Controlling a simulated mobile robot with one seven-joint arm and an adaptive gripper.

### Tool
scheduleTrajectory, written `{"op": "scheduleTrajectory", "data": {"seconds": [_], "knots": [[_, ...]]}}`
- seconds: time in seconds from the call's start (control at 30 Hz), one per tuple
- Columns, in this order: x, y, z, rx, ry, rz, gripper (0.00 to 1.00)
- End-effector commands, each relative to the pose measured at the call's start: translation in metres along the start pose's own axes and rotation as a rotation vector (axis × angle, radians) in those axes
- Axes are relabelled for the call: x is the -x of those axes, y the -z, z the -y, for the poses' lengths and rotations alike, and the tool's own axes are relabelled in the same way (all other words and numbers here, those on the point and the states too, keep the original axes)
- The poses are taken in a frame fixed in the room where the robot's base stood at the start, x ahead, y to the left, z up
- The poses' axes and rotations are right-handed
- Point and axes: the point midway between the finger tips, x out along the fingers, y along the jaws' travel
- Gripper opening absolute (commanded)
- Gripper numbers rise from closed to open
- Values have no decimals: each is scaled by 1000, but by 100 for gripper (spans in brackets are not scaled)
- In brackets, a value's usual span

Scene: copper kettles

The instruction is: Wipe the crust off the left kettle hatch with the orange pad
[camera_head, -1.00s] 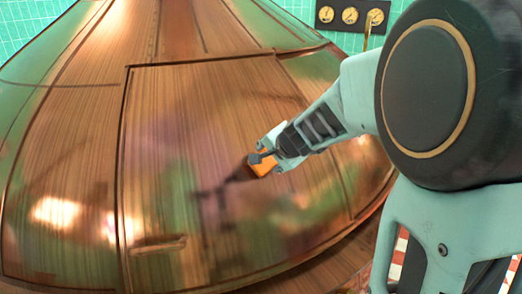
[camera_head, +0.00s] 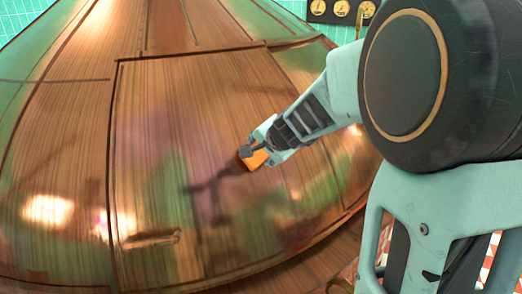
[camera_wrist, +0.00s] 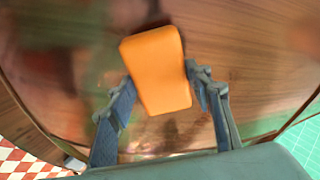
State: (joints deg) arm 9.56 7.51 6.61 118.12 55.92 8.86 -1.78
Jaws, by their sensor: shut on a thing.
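The orange pad (camera_head: 254,159) is between the fingers of my gripper (camera_head: 258,148), which is shut on it. In the wrist view the pad (camera_wrist: 157,68) sticks out beyond both fingertips of my gripper (camera_wrist: 160,88). The pad is at or very near the copper hatch (camera_head: 160,110), right of its middle; I cannot tell whether it touches. The hatch has a raised dark edge and a small handle (camera_head: 150,238) low on its left. Green and purplish discoloured patches show on the hatch, and I cannot tell crust from reflection there.
The curved kettle body (camera_head: 60,130) surrounds the hatch. A dark panel with several brass gauges (camera_head: 342,9) is on the green tiled wall at the top right. Red and white floor tiles (camera_wrist: 25,162) show at the lower left of the wrist view.

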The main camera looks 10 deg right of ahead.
Motion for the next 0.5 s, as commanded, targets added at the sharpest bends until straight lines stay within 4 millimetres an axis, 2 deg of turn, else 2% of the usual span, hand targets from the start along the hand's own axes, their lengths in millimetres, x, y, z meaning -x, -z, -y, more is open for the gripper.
{"op": "scheduleTrajectory", "data": {"seconds": [0.5], "knots": [[-11, -2, 0, 0, 0, 0, 27]]}}
